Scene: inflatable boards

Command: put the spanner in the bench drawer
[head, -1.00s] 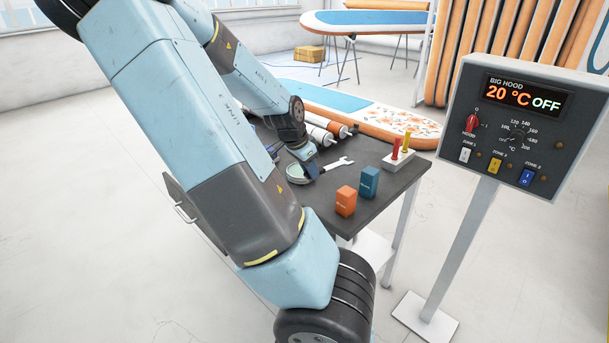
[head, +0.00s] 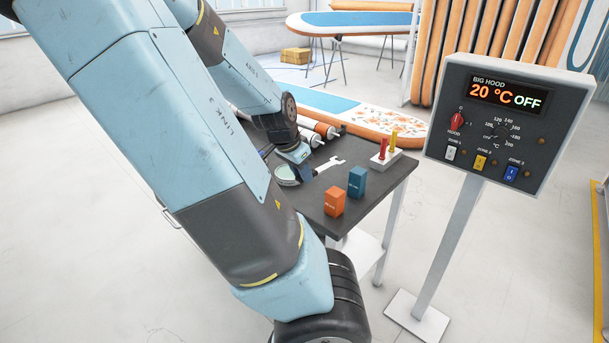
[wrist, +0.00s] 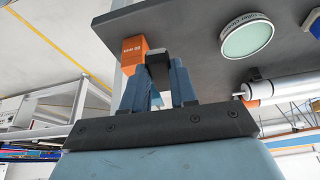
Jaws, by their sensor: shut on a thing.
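The spanner (head: 331,163), pale metal, shows in the head view over the dark bench top (head: 375,185), its open end toward the right. My gripper (wrist: 157,72) is at its left end and shut on it. I cannot tell whether the spanner is clear of the bench top. In the wrist view a dark piece shows between the blue fingers; its shape is unclear. The bench drawer's handle (head: 171,218) shows left of my arm, out from the bench, so the drawer looks pulled out. My arm hides its inside.
An orange box (head: 334,201) and a blue box (head: 357,181) stand near the bench's front edge. A holder with red and yellow pieces (head: 386,154) stands behind. A control panel (head: 508,125) stands right.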

